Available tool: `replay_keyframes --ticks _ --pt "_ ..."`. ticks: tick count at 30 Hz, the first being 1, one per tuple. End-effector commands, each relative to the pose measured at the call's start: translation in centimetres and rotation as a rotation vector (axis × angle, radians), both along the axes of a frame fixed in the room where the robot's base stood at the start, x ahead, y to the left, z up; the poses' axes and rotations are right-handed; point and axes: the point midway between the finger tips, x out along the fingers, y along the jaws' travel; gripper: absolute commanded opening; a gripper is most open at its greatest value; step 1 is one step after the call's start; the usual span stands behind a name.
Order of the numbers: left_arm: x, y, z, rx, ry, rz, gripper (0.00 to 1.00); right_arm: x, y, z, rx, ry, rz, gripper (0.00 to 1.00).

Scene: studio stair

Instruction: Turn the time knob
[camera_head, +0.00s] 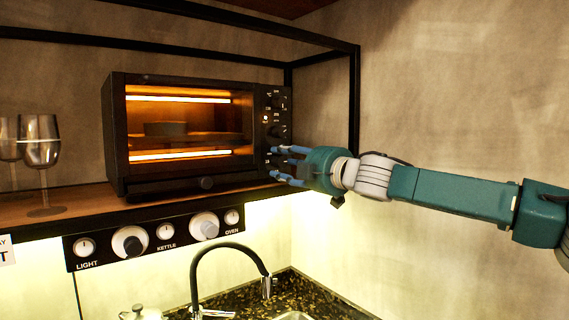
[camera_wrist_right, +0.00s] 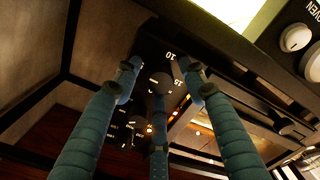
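The toaster oven (camera_head: 118,130) stands on the shelf, lit orange inside, with a black control panel (camera_head: 266,103) on its right side. The time knob, a dark round knob (camera_wrist_right: 160,83) with 10 and 15 marked beside it, shows in the right wrist view. In the head view my right gripper's fingers hide the panel's lower part. My right gripper (camera_head: 273,163) reaches in from the right. In the wrist view its three blue fingers (camera_wrist_right: 162,87) are spread around the knob, with gaps visible; contact cannot be told. My left gripper is not in view.
Wine glasses (camera_head: 40,145) stand on the wooden shelf at the left. A knob strip (camera_head: 190,216) labelled LIGHT, KETTLE and OVEN is below the shelf. A black faucet (camera_head: 230,247) rises below. A black frame post (camera_head: 354,100) stands right of the oven.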

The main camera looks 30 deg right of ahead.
Motion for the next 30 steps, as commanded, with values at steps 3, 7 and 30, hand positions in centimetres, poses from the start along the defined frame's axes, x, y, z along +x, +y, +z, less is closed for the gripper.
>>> replay_keyframes --ticks 3,7,30 --pt "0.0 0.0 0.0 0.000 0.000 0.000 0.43 0.0 0.0 0.0 0.000 -0.001 0.001 0.45" --pt "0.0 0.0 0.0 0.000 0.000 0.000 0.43 0.0 0.0 0.1 -0.001 -0.001 0.001 0.45" --pt "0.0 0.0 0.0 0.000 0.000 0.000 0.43 -7.3 -0.6 0.4 -0.002 -0.006 0.001 0.45"
